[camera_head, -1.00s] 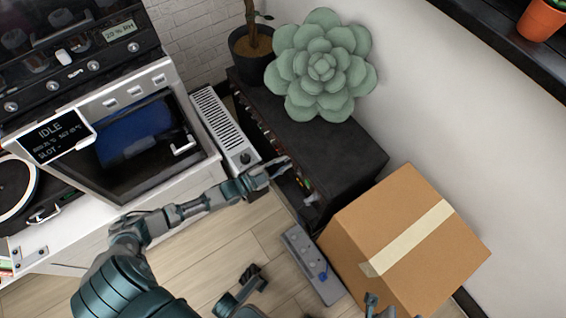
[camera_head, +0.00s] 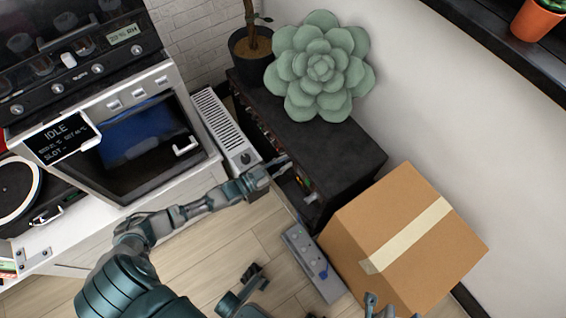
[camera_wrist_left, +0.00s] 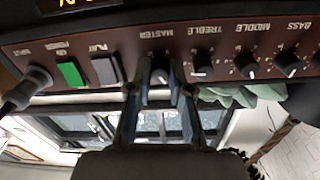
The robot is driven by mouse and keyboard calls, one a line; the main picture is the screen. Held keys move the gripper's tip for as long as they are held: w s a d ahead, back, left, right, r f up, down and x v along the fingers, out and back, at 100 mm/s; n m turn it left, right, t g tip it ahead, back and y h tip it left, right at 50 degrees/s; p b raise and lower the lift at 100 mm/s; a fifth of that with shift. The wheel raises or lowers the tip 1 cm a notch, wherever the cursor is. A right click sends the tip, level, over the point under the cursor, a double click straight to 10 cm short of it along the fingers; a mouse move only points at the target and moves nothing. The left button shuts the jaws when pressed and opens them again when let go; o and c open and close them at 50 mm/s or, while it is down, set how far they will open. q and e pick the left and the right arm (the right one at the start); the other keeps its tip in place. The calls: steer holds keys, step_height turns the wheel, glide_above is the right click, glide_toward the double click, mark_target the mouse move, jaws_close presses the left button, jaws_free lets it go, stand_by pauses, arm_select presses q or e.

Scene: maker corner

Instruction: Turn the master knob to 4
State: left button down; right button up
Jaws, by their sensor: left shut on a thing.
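The amplifier (camera_head: 345,150) is a dark box on the floor, its control panel facing my left arm. In the left wrist view, its brown panel (camera_wrist_left: 215,52) carries a row of labelled knobs. The master knob (camera_wrist_left: 160,72) sits under the MASTER label, between the fingertips of my left gripper (camera_wrist_left: 159,90). These fingers are shut on the knob. The number it points to is too small to read. In the head view, my left gripper (camera_head: 281,166) reaches the panel from the left. My right gripper (camera_head: 315,287) shows at the bottom edge, its two fingers wide apart and empty.
The treble knob (camera_wrist_left: 202,70) is close beside the right finger. A green switch (camera_wrist_left: 71,73) and a plug (camera_wrist_left: 22,92) are to the left. A cardboard box (camera_head: 400,235) and a grey pedal board (camera_head: 312,262) stand in front of the amplifier. A white heater (camera_head: 225,128) stands left.

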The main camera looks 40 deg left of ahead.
arm_select(q)
steer(key=c, duration=1.1)
jaws_free()
steer(key=shift+o, duration=0.2)
steer(key=v, duration=1.2)
steer(key=shift+a+f, duration=0.1)
steer(key=shift+f, duration=0.05)
